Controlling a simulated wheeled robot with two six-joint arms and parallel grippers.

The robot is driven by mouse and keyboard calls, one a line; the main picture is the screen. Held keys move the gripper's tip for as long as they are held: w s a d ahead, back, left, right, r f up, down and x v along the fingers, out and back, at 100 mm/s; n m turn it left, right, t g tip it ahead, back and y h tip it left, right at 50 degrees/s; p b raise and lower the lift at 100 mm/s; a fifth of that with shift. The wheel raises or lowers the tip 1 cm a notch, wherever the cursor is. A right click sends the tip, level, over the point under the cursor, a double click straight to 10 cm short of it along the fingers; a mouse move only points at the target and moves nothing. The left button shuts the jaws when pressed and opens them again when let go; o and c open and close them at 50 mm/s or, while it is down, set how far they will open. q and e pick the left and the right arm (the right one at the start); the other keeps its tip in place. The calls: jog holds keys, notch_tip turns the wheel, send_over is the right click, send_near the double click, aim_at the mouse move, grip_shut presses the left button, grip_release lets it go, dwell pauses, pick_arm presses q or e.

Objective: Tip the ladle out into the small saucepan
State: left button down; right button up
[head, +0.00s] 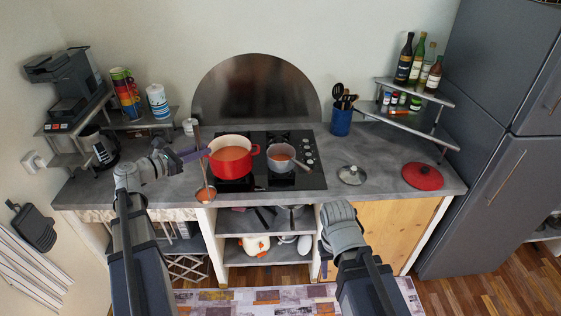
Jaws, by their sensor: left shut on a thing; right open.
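My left gripper (201,153) is shut on the upright handle of the ladle (203,172), left of the red pot. The ladle's bowl (206,195) hangs low at the counter's front edge, looks roughly level and shows orange-red contents. The small saucepan (271,153), grey outside, sits on the hob right of the red pot, with some orange-red contents visible inside. The ladle is apart from the saucepan, with the red pot between them. My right gripper (325,262) is open and empty in front of the counter, below its top; its fingers are partly hidden by my wrist.
The red pot (214,164), holding orange-red food, stands on the black hob (258,182). A glass lid (352,175) and a red lid (423,177) lie on the counter to the right. A blue utensil holder (340,122) stands behind them.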

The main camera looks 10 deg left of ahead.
notch_tip(320, 180, down, 15)
jog(key=b, duration=1.4)
jog(key=shift+s, duration=0.25)
